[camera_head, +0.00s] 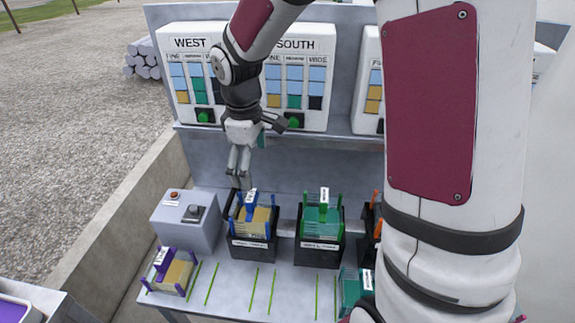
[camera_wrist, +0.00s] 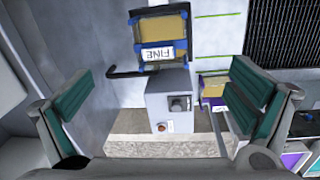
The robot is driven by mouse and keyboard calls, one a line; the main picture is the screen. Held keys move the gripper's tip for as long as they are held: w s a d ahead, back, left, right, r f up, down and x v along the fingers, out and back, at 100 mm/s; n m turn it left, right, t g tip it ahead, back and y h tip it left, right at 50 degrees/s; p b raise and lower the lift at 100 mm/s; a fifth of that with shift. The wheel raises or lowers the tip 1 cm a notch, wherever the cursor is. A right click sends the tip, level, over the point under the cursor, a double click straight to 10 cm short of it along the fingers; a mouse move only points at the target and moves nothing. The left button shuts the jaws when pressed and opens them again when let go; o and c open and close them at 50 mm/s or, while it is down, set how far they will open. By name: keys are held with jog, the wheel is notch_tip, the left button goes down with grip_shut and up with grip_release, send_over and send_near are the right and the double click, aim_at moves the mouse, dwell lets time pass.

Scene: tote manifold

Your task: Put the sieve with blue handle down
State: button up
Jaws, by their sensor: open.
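The sieve with the blue handle (camera_head: 256,222) sits in a black holder (camera_head: 252,250) on the bench, left of the green sieve. It has a yellowish mesh and blue corners. In the wrist view the blue-handled sieve (camera_wrist: 163,26) shows at the top, with a white label reading FINE. My gripper (camera_head: 239,178) is just above and behind its handle in the head view. In the wrist view my gripper (camera_wrist: 160,98) has its green-padded fingers wide apart, with nothing between them. I cannot tell the exact gap to the handle.
A green-handled sieve (camera_head: 323,218) stands in another black holder to the right. A grey control box (camera_head: 185,222) stands left, with a purple-handled sieve (camera_head: 175,274) in front. A panel marked WEST and SOUTH (camera_head: 250,75) rises behind. The bench's front strip with green lines is partly free.

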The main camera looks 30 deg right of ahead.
jog(key=s+r+m+t, duration=0.2)
jog(key=s+r+m, duration=0.2)
jog(key=s+r, duration=0.4)
jog(key=s+r+m+t, duration=0.2)
jog(key=s+r+m, duration=0.3)
jog(key=s, duration=0.8)
notch_tip(320, 180, up, 3)
jog(key=shift+s+a+t+y, duration=0.25)
jog(key=shift+s+t+y, duration=0.05)
jog(key=shift+s+t, duration=0.1)
